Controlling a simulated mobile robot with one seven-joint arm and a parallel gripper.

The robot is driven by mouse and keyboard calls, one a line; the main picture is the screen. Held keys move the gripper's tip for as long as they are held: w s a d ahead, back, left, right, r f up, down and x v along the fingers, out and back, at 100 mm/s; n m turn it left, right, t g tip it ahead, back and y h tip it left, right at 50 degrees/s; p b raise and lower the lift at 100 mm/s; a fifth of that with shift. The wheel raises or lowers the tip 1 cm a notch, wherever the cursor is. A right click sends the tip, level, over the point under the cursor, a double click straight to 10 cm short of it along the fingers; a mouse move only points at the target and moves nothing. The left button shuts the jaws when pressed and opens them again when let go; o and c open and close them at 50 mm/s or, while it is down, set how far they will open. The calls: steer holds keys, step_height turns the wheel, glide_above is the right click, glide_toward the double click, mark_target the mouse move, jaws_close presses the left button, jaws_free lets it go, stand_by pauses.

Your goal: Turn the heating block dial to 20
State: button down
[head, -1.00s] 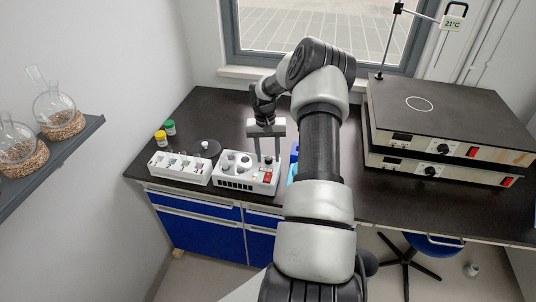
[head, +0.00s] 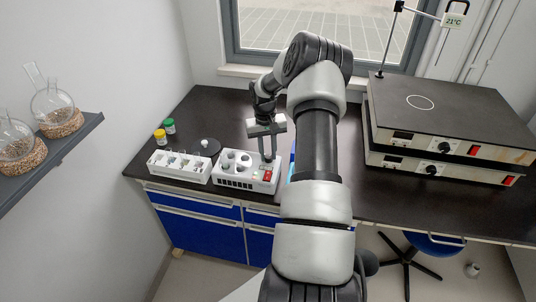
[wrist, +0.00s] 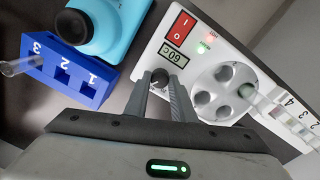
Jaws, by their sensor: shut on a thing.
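The white heating block (head: 230,183) stands near the front edge of the bench. Its top face also shows in the wrist view (wrist: 215,45), with a red switch (wrist: 180,27), a small display (wrist: 174,54) and a round recess with several holes. The display seems to read about 60, upside down. The small dark dial (wrist: 160,76) sits beside the display. My gripper (wrist: 159,84) is shut on the dial, one finger on each side. In the head view, my gripper (head: 267,158) reaches down onto the right part of the block; the dial is hidden there.
Stacked hot plates (head: 440,125) stand at the right.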

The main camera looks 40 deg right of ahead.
mark_target(268, 158)
steer(key=n+b, duration=0.1)
steer(key=n, duration=0.3)
steer(key=shift+n, duration=0.3)
steer(key=n, duration=0.3)
steer(key=shift+n, duration=0.4)
steer(key=n, duration=0.3)
steer(key=shift+t, duration=0.3)
steer(key=shift+s+n, duration=0.1)
steer(key=shift+n, duration=1.9)
steer(key=c, duration=1.5)
jaws_free()
steer(key=shift+r, duration=0.1)
steer(key=r, duration=1.7)
steer(key=shift+s+a+r, duration=0.15)
steer(key=shift+s+a, duration=0.15)
steer(key=shift+s, duration=0.05)
